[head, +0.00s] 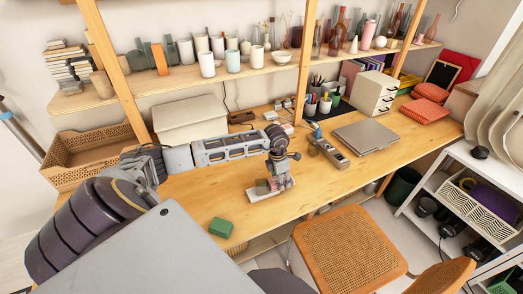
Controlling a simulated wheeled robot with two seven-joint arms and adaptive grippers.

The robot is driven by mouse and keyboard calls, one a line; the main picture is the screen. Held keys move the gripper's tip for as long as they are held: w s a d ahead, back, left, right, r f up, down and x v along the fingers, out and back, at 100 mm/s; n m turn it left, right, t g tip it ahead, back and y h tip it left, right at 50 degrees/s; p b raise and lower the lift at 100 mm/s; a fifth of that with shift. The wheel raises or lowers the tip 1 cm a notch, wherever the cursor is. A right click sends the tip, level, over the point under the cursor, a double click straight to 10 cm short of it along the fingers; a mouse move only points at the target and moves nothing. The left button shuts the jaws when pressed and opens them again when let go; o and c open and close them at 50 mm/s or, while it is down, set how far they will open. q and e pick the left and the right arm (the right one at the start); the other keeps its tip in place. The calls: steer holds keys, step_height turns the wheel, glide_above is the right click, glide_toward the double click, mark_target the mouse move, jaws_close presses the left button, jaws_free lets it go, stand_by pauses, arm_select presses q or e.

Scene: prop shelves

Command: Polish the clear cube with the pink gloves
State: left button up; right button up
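My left arm comes in from the left over the wooden table, and its gripper (278,172) points down above a small pale board or cloth (258,196). A small brownish, dull cube (262,187) sits on it, just left of the fingertips. It may be the clear cube, but its material is hard to tell. A small pinkish patch shows at the fingertips; I cannot tell whether it is the pink gloves or whether the fingers hold it. My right gripper is not in view.
A green block (221,227) lies near the table's front edge. Shelves with bottles and cups stand behind. A cane chair (348,248) stands in front. The table's left front is clear.

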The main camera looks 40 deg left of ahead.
arm_select(q)
steer(key=shift+w, duration=0.1)
steer(key=shift+w+d+b, duration=0.4)
steer(key=shift+w+b, duration=0.1)
steer(key=shift+w, duration=0.25)
steer(key=shift+w+d+b, duration=0.4)
steer(key=shift+w+b, duration=0.1)
steer(key=shift+w, duration=0.25)
steer(key=shift+r+p, duration=1.9)
steer(key=shift+r, duration=1.65)
steer(key=shift+f, duration=0.15)
steer(key=shift+w+a+f+n+p, duration=0.1)
steer(key=shift+a+f+n+p, duration=0.15)
steer(key=shift+f, duration=0.2)
steer(key=shift+a+f+n+p, duration=0.1)
steer(key=shift+f+n+p, duration=0.15)
steer(key=shift+f+p, duration=0.15)
steer(key=shift+f, duration=0.2)
